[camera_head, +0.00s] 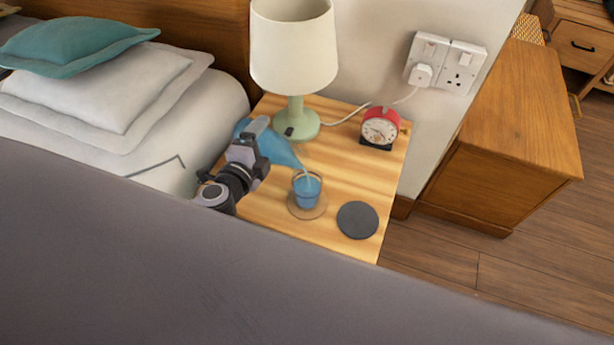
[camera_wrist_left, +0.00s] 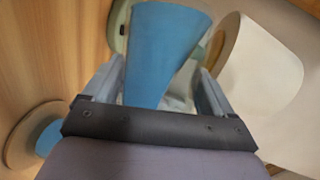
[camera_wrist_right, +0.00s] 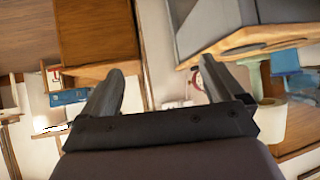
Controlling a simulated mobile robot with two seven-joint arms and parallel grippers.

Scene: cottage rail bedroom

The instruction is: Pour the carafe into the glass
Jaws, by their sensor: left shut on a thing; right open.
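The carafe (camera_head: 278,150), with blue liquid inside, is tilted steeply with its mouth down to the right, just above the glass (camera_head: 307,190). A thin pale stream seems to run from its mouth into the glass. The glass stands upright on a round brown coaster (camera_head: 293,209) and holds blue liquid. My left gripper (camera_head: 252,142) is shut on the carafe. The left wrist view shows the carafe (camera_wrist_left: 160,55) between the fingers, and part of the glass (camera_wrist_left: 48,138) at lower left. My right gripper (camera_wrist_right: 158,90) is open and empty, away from the nightstand; only its wrist view shows it.
The wooden nightstand (camera_head: 350,185) also bears a lamp (camera_head: 294,50) behind the carafe, a red alarm clock (camera_head: 380,127) at the back right and an empty dark coaster (camera_head: 357,220) right of the glass. The bed (camera_head: 150,165) lies left; a wooden cabinet (camera_head: 520,110) stands right.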

